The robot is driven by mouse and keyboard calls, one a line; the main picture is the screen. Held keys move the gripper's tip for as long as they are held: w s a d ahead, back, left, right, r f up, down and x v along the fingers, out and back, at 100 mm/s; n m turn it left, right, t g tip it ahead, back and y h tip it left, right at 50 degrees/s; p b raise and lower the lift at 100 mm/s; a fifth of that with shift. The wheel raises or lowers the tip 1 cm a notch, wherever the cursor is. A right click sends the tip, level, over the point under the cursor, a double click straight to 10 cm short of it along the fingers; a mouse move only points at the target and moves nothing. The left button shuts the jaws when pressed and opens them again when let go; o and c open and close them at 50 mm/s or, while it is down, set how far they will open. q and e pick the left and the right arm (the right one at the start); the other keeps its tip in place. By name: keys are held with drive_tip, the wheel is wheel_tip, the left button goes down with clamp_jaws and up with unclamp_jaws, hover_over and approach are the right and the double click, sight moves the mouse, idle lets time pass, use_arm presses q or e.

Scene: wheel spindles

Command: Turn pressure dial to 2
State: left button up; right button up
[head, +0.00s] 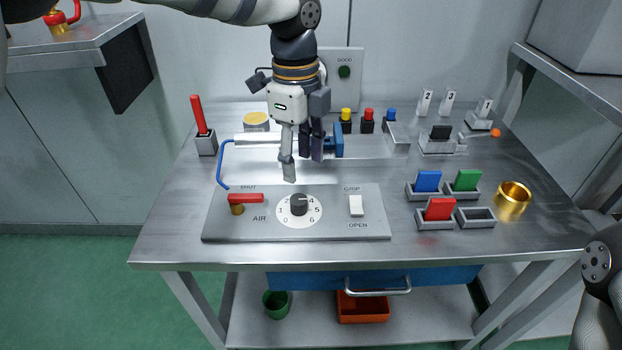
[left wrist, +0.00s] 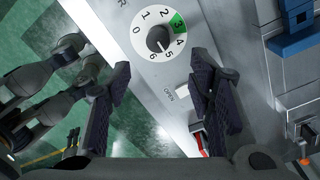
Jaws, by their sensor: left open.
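The pressure dial (head: 299,210) is a white numbered disc with a dark round knob, set in the sloped grey panel (head: 365,228) at the table's front. In the left wrist view the dial (left wrist: 158,38) shows numbers from 0 to 6 and a green sector at 3. Its pointer mark seems to lie near 5. My left gripper (head: 302,168) is open and empty, pointing down above and behind the dial, apart from it. In the left wrist view its two spread fingers (left wrist: 160,78) flank the dial's image. My right gripper is out of view.
A red air lever (head: 246,198) sits left of the dial, and a white rocker switch (head: 356,205) right of it. A blue hose (head: 219,165) runs behind the panel's left end. Coloured blocks in holders, including a red one (head: 439,208), and a brass ring (head: 513,201) stand right.

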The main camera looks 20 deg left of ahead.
sight(298, 199)
use_arm(q)
drive_tip(key=shift+s+a+f, duration=0.25)
drive_tip(key=shift+a+f, duration=0.1)
drive_tip(key=shift+f, duration=0.1)
wheel_tip(298, 199, down, 8)
drive_tip(key=shift+r, duration=0.2)
drive_tip(key=shift+w+f, duration=0.1)
drive_tip(key=shift+f, duration=0.55)
clamp_jaws()
